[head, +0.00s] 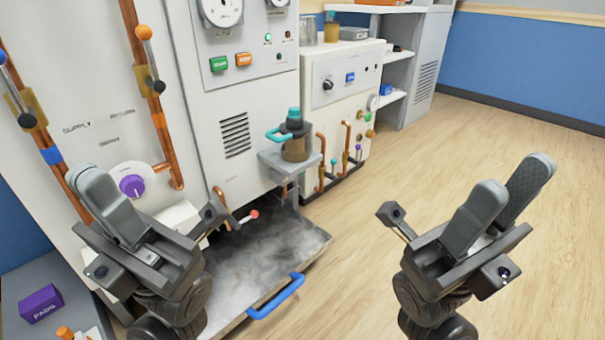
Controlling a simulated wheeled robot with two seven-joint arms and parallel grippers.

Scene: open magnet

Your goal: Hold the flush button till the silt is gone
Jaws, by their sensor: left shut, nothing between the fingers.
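No button has a flush label that I can read. A green button (218,63) and an orange button (243,60) sit on the tall white cabinet's panel. A blue button (350,77) is on the lower cabinet to the right. A brownish jar (296,149) with a teal cap and handle stands on a small grey bracket; I cannot tell whether its brown is silt. My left gripper (92,182) is shut and empty, in front of the cabinet's lower left, apart from the buttons. My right gripper (514,176) is open and empty above the bare floor.
A grey-stained tray (318,243) with a blue handle (276,297) sticks out low in front. Copper pipes (166,140) with ball-ended levers run up the cabinet's left. A purple knob (132,186) is near my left gripper. The wooden floor (450,130) at right is clear.

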